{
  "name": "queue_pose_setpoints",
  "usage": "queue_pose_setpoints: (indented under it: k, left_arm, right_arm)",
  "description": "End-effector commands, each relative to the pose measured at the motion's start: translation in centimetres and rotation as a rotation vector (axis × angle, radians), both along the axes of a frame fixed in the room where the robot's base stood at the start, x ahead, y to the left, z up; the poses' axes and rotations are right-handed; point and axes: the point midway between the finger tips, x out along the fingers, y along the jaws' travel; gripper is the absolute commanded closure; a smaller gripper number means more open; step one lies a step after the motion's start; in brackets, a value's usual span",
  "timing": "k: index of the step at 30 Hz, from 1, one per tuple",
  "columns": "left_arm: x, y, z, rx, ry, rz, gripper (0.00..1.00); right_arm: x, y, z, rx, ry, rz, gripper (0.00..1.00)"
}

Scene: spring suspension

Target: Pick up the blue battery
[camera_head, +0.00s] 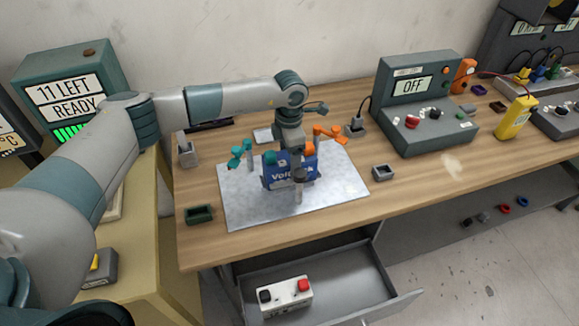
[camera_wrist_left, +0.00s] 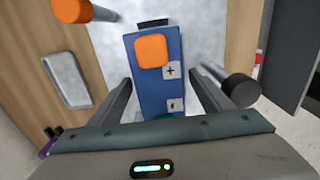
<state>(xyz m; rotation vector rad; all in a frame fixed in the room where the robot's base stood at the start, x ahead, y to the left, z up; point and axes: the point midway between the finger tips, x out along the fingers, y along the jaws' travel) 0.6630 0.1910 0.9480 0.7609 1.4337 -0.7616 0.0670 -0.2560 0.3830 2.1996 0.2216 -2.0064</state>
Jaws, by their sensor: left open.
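The blue battery (camera_head: 274,181) stands on a grey metal plate (camera_head: 241,207) on the bench, partly hidden by my left arm in the head view. My left gripper (camera_head: 298,184) is right at it, pointing down. In the left wrist view the battery (camera_wrist_left: 150,88) shows an orange terminal and plus and minus marks. It lies between the two open fingers of my left gripper (camera_wrist_left: 162,88), with a gap showing on the right side; contact on the left side I cannot tell. My right gripper is not in view.
A teal clamp (camera_head: 238,155) and an orange clamp (camera_head: 330,132) stand beside the battery. Below, an open drawer (camera_head: 340,284) holds a white block (camera_head: 286,297) with black and red knobs. A grey console (camera_head: 420,95) reading OFF stands right; a green tray (camera_head: 199,214) sits left.

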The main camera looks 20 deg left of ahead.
Motion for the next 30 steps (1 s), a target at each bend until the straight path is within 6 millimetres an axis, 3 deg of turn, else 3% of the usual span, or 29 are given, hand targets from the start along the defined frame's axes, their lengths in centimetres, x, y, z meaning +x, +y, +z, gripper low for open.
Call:
queue_pose_setpoints:
  k: [4, 13, 30]
  left_arm:
    - [0.0, 0.0, 0.0, 0.0, 0.0, 0.0, 0.27]
    - [0.0, 0.0, 0.0, 0.0, 0.0, 0.0, 0.99]
    - [0.4, -0.1, 1.4, -0.003, -0.009, 0.0, 1.0]
  right_arm:
    - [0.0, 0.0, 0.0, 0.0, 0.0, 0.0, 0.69]
    - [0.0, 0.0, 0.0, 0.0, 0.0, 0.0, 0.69]
    - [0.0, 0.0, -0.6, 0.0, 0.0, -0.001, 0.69]
